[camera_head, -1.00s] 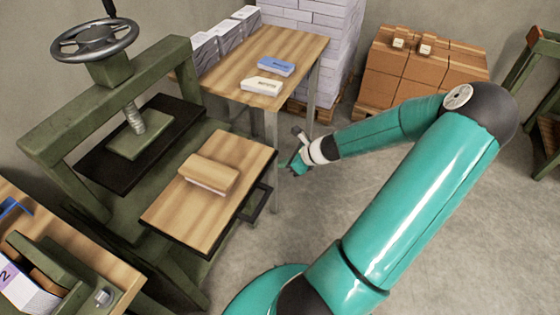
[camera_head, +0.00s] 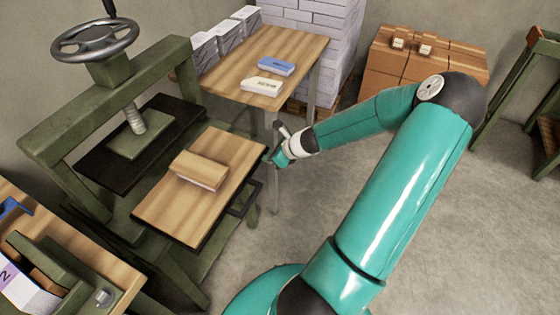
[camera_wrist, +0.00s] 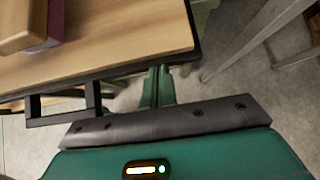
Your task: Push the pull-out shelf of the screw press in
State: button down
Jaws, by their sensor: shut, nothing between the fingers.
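The screw press (camera_head: 112,150) is green metal with a handwheel and stands at the left. Its pull-out shelf (camera_head: 185,215) has a wooden top and sticks out toward the right, with a dark handle (camera_head: 246,198) on its front edge. A wooden block on a paper stack (camera_head: 201,170) lies on the shelf. My gripper (camera_head: 273,158) is shut and empty at the far right corner of the shelf's front edge. In the wrist view, my gripper (camera_wrist: 157,85) is close against the shelf's edge (camera_wrist: 150,45), with the handle (camera_wrist: 65,105) to its left; contact is hard to tell.
A wooden table (camera_head: 262,60) with a blue and a white block stands behind the shelf. A bench (camera_head: 70,250) with another device is at front left. Cartons (camera_head: 425,65) stand at the back right.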

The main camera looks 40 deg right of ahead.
aim_at(213, 137)
jog(key=w+a, duration=0.2)
jog(key=w, duration=0.4)
jog(key=w+a, duration=0.3)
jog(key=w, duration=0.4)
jog(key=w+a, duration=0.2)
jog(key=w, duration=0.5)
jog(key=shift+a, duration=0.15)
jog(key=shift+w, duration=0.15)
jog(key=shift+w+r, duration=0.15)
